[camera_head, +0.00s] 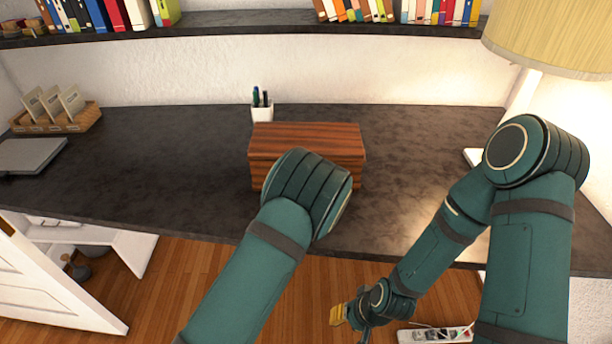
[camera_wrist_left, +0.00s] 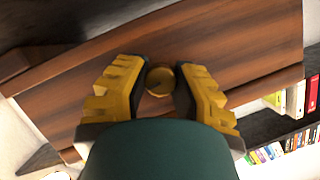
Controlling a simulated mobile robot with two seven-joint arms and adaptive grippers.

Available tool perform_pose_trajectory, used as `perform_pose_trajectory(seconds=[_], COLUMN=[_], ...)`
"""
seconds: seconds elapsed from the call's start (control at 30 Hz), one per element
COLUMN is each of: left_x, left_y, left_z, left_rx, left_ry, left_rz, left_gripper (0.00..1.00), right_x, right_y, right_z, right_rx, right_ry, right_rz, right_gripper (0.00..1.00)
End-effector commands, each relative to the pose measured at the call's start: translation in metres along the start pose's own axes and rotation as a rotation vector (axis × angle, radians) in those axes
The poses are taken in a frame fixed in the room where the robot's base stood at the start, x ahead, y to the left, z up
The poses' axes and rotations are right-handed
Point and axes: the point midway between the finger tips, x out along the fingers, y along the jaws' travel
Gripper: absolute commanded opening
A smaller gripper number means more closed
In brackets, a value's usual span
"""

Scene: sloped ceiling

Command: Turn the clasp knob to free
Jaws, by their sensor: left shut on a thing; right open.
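A striped reddish-brown wooden box (camera_head: 307,139) stands closed on the dark desk. Its front is partly hidden behind my left forearm in the head view. In the left wrist view, a round brass clasp knob (camera_wrist_left: 160,80) sits on the box's wooden front (camera_wrist_left: 228,68). My left gripper (camera_wrist_left: 159,73) has its yellow, dark-padded fingers shut on the knob, one on each side. That gripper is hidden in the head view. My right gripper (camera_head: 342,316) is open and empty, low in front of the desk and over the floor, away from the box.
A white pen cup (camera_head: 262,113) stands just behind the box. A wooden card holder (camera_head: 57,119) and a grey laptop-like slab (camera_head: 28,155) lie at the left. A lamp (camera_head: 548,40) stands at the right. A bookshelf (camera_head: 250,25) runs above. The desk beside the box is clear.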

Motion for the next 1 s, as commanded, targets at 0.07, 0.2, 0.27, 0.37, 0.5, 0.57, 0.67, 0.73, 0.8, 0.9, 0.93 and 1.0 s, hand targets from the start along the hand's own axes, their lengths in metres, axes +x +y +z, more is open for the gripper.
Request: perform_pose_trajectory(seconds=[0.07,0.2,0.27,0.37,0.5,0.57,0.67,0.73,0.8,0.9,0.93,1.0], left_x=[0.0,0.0001,0.0002,0.0003,0.0005,0.0005,0.0006,0.0006,0.0006,0.0005,0.0005,0.0004], left_y=[0.0003,0.0003,0.0001,-0.0001,-0.0002,-0.0003,-0.0003,-0.0004,-0.0004,-0.0004,-0.0004,-0.0003], left_z=[0.0007,0.0016,0.0017,0.0019,0.0023,0.0024,0.0026,0.0027,0.0027,0.0022,0.0021,0.0017], left_rx=[0.029,0.064,0.074,0.081,0.084,0.084,0.084,0.084,0.083,0.083,0.083,0.083], left_ry=[-0.002,-0.003,-0.003,-0.004,-0.004,-0.005,-0.005,-0.005,-0.005,-0.004,-0.004,-0.003], left_rz=[-0.01,-0.025,-0.029,-0.033,-0.035,-0.034,-0.034,-0.034,-0.034,-0.034,-0.034,-0.034], left_gripper=[0.0,0.0,0.0,0.0,0.0,0.0,0.0,0.0,0.45,0.59,0.59,0.59], right_x=[-0.002,-0.0033,-0.0036,-0.0038,-0.0038,-0.0038,-0.0038,-0.0038,-0.0038,-0.0038,-0.0038,-0.0039], right_y=[-0.0008,-0.0012,-0.0013,-0.0014,-0.0014,-0.0014,-0.0014,-0.0014,-0.0014,-0.0014,-0.0014,-0.0015], right_z=[-0.0008,-0.0016,-0.0018,-0.002,-0.0022,-0.0022,-0.0022,-0.0022,-0.0022,-0.0022,-0.0022,-0.0022], right_rx=[0.001,0.001,0.001,0.001,0.001,0.001,0.001,0.001,0.001,0.001,0.001,0.001], right_ry=[0.002,0.004,0.004,0.005,0.005,0.005,0.005,0.005,0.005,0.005,0.005,0.005], right_rz=[0.0,0.0,0.0,0.001,0.001,0.001,0.001,0.001,0.001,0.001,0.001,0.0], right_gripper=[0.36,0.36,0.36,0.36,0.36,0.36,0.36,0.36,0.36,0.36,0.36,0.36])
